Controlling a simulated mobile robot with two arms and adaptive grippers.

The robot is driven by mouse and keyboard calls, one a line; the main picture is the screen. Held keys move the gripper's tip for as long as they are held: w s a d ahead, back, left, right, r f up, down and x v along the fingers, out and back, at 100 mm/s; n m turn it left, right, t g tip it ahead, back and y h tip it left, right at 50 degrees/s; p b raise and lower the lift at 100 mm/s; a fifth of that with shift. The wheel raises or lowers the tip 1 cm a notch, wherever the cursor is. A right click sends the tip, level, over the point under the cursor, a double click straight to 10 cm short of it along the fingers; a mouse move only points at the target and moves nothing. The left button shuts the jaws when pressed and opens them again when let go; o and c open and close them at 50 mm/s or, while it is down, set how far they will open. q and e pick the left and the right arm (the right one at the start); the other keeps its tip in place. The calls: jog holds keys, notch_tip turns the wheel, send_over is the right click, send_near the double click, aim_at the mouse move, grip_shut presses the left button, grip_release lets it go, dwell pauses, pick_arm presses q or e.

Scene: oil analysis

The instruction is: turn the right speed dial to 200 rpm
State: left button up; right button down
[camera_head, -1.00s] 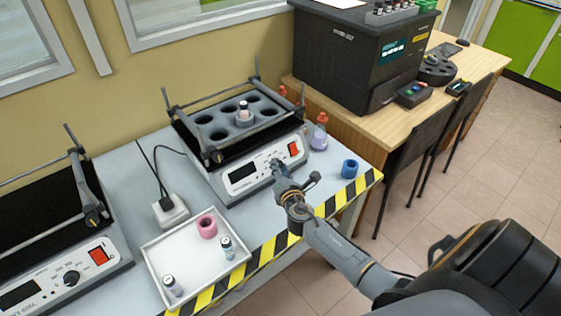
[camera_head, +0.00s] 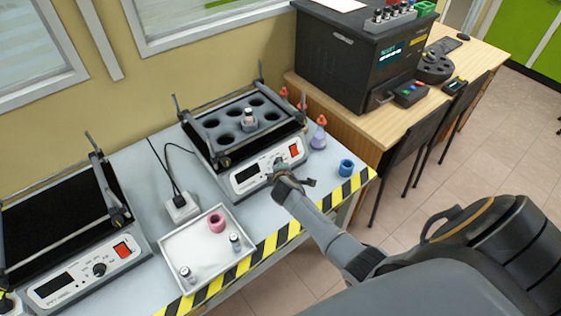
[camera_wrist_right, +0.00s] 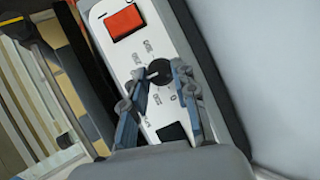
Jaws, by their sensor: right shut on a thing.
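The right shaker (camera_head: 222,163) stands at the back of the grey table, with its speed dial on the front panel. In the wrist view the dial is a round black knob (camera_wrist_right: 158,71) with a light pointer mark, between the red switch and the dark display (camera_wrist_right: 172,132). My right gripper (camera_head: 279,166) reaches the panel and mostly hides the dial in the head view. In the wrist view its two fingers (camera_wrist_right: 160,80) are shut on the dial, one at each side. The display shows no readable number. My left gripper is not in view.
A similar left shaker (camera_head: 85,275) stands at the front left. A white tray (camera_head: 184,236) holds a pink ring and two vials. A blue ring (camera_head: 346,167) and small bottles (camera_head: 318,135) stand right of the right shaker. Striped tape marks the table's front edge.

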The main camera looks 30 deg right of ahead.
jog(key=shift+d+r+m+g+y+p, duration=0.15)
jog(key=shift+m+g+y+p, duration=0.35)
jog(key=shift+m+p, duration=0.7)
jog(key=c, duration=1)
grip_release()
jog(key=shift+c, duration=0.2)
jog(key=v, duration=1.2)
jog(key=shift+w, duration=0.1)
